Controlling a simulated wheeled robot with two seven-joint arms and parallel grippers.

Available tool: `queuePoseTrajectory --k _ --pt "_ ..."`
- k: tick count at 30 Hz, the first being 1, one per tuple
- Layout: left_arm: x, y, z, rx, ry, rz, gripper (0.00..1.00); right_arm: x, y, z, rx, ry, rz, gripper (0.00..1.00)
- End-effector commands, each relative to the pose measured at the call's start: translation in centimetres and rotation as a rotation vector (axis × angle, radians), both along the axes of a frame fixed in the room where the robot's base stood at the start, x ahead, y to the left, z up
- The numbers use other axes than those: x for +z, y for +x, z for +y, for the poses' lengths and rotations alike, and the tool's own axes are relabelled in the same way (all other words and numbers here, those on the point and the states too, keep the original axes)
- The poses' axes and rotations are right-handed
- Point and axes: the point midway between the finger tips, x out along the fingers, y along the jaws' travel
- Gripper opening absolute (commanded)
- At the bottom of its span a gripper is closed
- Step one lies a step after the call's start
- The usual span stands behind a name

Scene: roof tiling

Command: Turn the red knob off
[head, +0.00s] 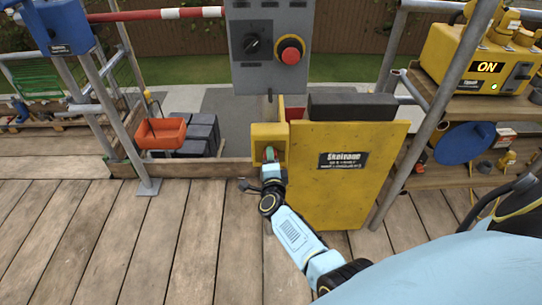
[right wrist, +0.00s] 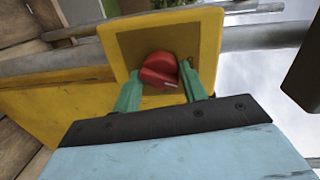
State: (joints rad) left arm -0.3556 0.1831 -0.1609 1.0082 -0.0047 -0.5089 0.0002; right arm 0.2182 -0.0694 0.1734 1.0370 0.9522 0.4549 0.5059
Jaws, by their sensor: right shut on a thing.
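The red knob (right wrist: 158,66) sits on a square yellow housing (right wrist: 205,35), seen close up in the right wrist view. My right gripper (right wrist: 160,76) has its green fingers on either side of the knob and is shut on it. The knob's grip bar lies nearly level in that view, slightly tilted. In the head view, the yellow housing (head: 258,135) is at the left edge of a yellow cabinet (head: 345,190), with my right gripper (head: 268,160) at its front. The knob is mostly hidden there. My left gripper is not in view.
A grey control box (head: 270,80) with a black dial and red button stands above. A yellow unit (head: 480,60) showing "ON" with a green light is on the right shelf. An orange bin (head: 163,133) is at left.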

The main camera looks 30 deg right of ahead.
Motion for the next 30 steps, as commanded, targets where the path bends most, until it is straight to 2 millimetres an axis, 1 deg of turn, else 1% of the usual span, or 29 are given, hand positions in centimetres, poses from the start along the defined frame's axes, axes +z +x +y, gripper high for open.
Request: queuePoseTrajectory --k 1,6,12,20,30 --pt "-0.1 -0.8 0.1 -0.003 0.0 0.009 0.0 0.6 0.2 -0.2 -0.005 -0.038 0.015 0.2" --pt "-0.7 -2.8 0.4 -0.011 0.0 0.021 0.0 0.5 0.2 -0.1 -0.005 -0.153 0.086 0.2" --pt "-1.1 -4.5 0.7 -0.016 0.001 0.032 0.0 0.6 0.3 -0.1 -0.005 -0.256 0.146 0.2" --pt "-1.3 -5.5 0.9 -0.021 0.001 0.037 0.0 0.6 0.3 -0.1 -0.005 -0.327 0.189 0.2" --pt "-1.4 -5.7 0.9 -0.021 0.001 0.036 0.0 0.6 0.3 -0.1 -0.005 -0.346 0.199 0.2"
